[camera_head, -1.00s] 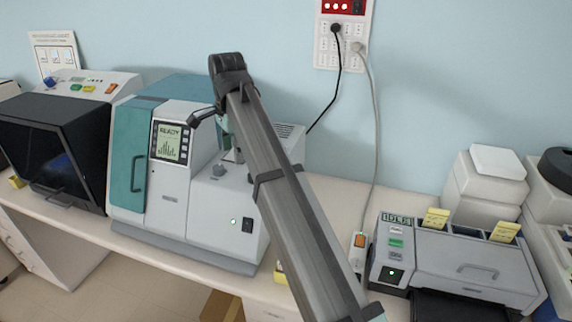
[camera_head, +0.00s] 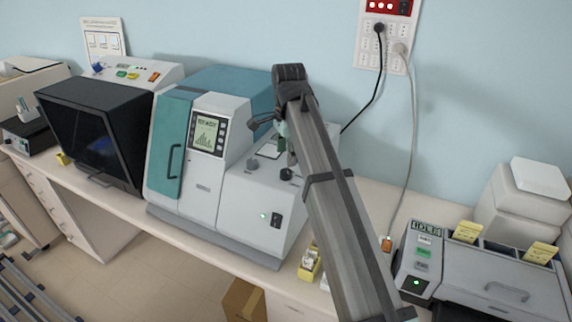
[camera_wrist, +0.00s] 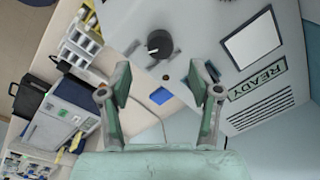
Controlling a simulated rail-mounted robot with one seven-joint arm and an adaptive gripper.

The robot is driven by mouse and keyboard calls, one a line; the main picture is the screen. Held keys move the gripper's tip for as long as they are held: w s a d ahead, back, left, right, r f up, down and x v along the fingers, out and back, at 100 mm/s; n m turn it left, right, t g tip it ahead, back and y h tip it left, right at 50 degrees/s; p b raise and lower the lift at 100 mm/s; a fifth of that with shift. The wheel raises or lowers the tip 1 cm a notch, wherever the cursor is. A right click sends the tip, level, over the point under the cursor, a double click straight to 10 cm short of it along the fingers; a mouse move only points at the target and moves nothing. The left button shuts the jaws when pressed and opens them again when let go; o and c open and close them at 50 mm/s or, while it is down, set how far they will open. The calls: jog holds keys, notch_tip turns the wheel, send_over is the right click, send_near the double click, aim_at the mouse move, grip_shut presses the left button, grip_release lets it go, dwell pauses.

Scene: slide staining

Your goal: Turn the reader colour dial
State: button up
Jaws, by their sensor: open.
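A round black dial (camera_wrist: 160,44) with a pale pointer mark sits on a light grey panel in the wrist view. It appears ahead of my open gripper (camera_wrist: 160,83), above the gap between the two fingertips, and the fingers look apart from it. In the head view a small dark knob (camera_head: 287,174) stands on the low right part of the white-and-teal reader (camera_head: 232,195), just below my gripper's end; it looks like the same dial. My arm partly hides the gripper there. A READY label (camera_wrist: 258,82) and a pale square window (camera_wrist: 251,41) are beside the dial.
A black-fronted box (camera_head: 95,140) is at left, and a grey IDLE device (camera_head: 480,275) is at right. A black cable (camera_head: 363,105) hangs behind my arm.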

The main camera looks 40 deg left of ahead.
aim_at(286, 171)
jog(key=shift+w+a+f+p, duration=0.1)
jog(key=shift+f+p, duration=0.35)
jog(key=shift+f, duration=1.1)
jog(key=shift+a+f+p, duration=0.1)
jog(key=shift+f+p, duration=0.35)
jog(key=shift+f, duration=1.1)
jog(key=shift+c, duration=0.2)
jog(key=c, duration=1.1)
